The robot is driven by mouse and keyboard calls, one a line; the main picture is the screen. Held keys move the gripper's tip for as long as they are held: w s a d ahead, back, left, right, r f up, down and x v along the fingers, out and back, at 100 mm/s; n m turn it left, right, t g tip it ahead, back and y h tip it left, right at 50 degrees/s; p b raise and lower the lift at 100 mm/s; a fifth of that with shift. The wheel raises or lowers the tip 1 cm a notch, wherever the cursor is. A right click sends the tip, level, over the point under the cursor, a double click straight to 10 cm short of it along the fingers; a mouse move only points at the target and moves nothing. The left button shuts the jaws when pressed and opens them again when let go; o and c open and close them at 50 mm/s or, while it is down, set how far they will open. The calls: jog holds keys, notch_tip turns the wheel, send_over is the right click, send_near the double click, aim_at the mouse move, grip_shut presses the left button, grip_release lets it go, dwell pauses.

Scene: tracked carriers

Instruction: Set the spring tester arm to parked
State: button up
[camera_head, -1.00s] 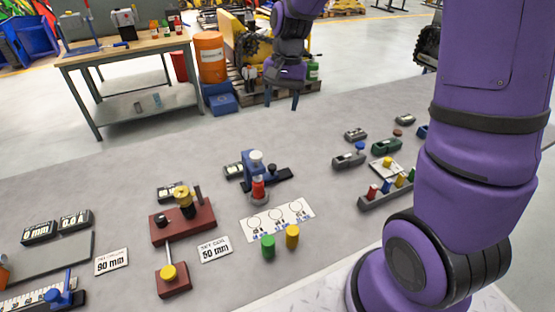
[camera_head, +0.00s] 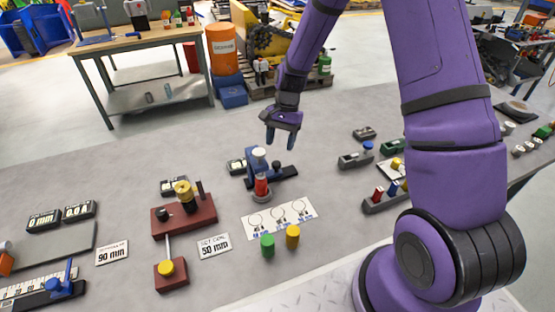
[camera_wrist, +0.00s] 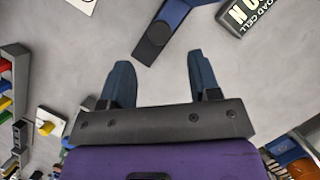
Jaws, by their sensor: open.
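The spring tester (camera_head: 258,165) stands mid-table in the head view, with a blue body, a white round cap and a red piece below it. A dark bar with a blue part (camera_head: 285,172) extends from its right side. In the wrist view a blue-and-dark part of the tester (camera_wrist: 155,38) shows ahead of my fingers. My gripper (camera_head: 279,138) is open, pointing down, and appears above and behind the tester. Both blue fingers (camera_wrist: 161,85) are apart with only grey tabletop between them. I cannot tell which position the arm is in.
A load cell display (camera_wrist: 250,12) sits beside the tester. A white card with drawn circles (camera_head: 280,219), a green cylinder (camera_head: 267,245) and a yellow one (camera_head: 292,237) lie in front. A dark red fixture (camera_head: 184,218) stands left. A rack of coloured pieces (camera_head: 385,198) stands right.

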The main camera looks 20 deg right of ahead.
aim_at(277, 162)
jog(key=shift+x, duration=3.15)
